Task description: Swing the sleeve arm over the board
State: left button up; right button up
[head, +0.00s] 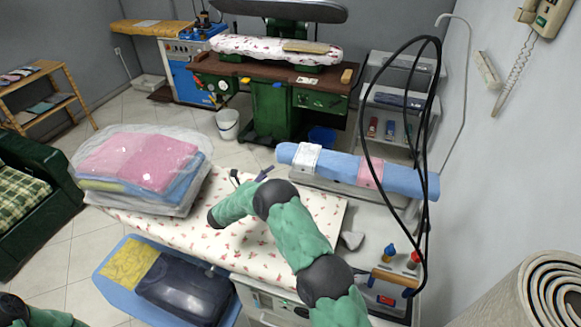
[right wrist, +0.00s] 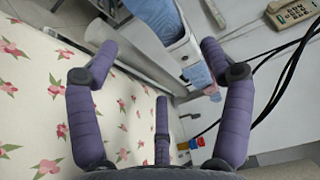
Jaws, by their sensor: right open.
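The sleeve arm appears to be the long blue padded roll (head: 330,166) with a white and a pink band, right of the board. The board (head: 320,210) is flat with a white, red-flowered cover. The roll lies along the board's back right side, its right end beyond the board. My right gripper (head: 250,177) is open over the board's back part, left of the roll. In the right wrist view my gripper (right wrist: 158,50) has its fingers spread and empty; blue padding (right wrist: 152,12) shows beyond them. Whether anything touches is unclear. My left gripper is not in view.
A plastic-wrapped stack of folded cloth (head: 140,165) sits on the board's left end. Black cables (head: 430,120) hang at the right. Bottles (head: 390,254) stand on the machine's right side. A rolled grey mat (head: 545,290) stands at the lower right.

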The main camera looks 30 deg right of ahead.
aim_at(290, 163)
jog(key=x, duration=1)
